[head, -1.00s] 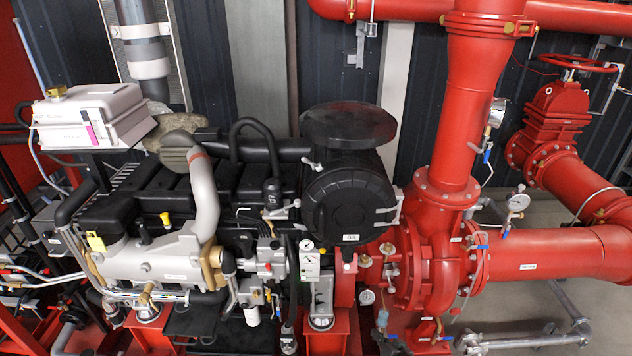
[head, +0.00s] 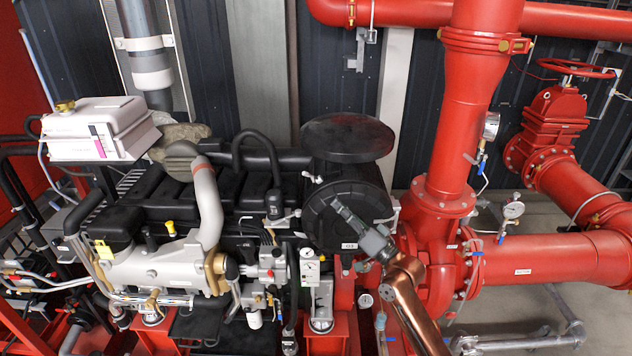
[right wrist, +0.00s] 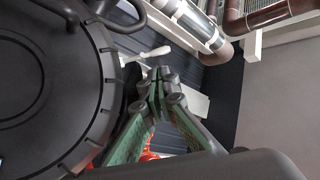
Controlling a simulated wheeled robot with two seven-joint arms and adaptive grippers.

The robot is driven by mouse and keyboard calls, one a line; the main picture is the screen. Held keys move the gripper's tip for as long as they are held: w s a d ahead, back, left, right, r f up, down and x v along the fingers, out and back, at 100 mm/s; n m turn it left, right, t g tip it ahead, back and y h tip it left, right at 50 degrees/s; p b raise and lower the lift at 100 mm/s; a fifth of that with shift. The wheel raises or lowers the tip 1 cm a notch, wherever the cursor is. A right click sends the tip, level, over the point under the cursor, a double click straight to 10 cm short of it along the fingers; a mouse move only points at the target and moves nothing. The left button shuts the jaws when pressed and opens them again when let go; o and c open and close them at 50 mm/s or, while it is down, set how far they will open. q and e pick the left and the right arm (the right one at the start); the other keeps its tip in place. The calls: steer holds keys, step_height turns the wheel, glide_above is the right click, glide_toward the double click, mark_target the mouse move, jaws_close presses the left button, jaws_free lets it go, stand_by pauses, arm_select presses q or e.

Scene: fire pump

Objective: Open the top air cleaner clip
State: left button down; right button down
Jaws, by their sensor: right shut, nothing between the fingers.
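The air cleaner (head: 320,232) is a black round canister with a ribbed cover. Its cover fills the left of the right wrist view (right wrist: 40,90). A pale top clip (head: 313,178) sits on the upper left rim of the cover; a pale lever, seemingly this clip, shows beyond my fingertips in the right wrist view (right wrist: 155,52). I cannot tell if it is latched. My right gripper (head: 338,205) is in front of the cover, below and right of the clip, apart from it. Its fingers (right wrist: 157,78) are shut and empty. My left gripper is out of view.
A flat black disc (head: 348,137) overhangs the air cleaner. Another pale clip (head: 386,218) is on its right side. A thick red pipe (head: 460,120) stands close on the right. The engine (head: 150,265) with hoses lies left.

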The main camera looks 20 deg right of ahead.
steer(key=p, duration=0.3)
glide_toward(309, 173)
steer(key=x, duration=0.5)
steer(key=shift+w+a+f, duration=0.1)
steer(key=shift+a+f, duration=0.1)
steer(key=shift+f, duration=0.15)
steer(key=shift+w+a, duration=0.25)
steer(key=shift+w, duration=0.3)
steer(key=shift+r, duration=0.1)
steer(key=shift+x, duration=0.8)
steer(key=shift+s+r, duration=0.1)
steer(key=shift+r, duration=0.4)
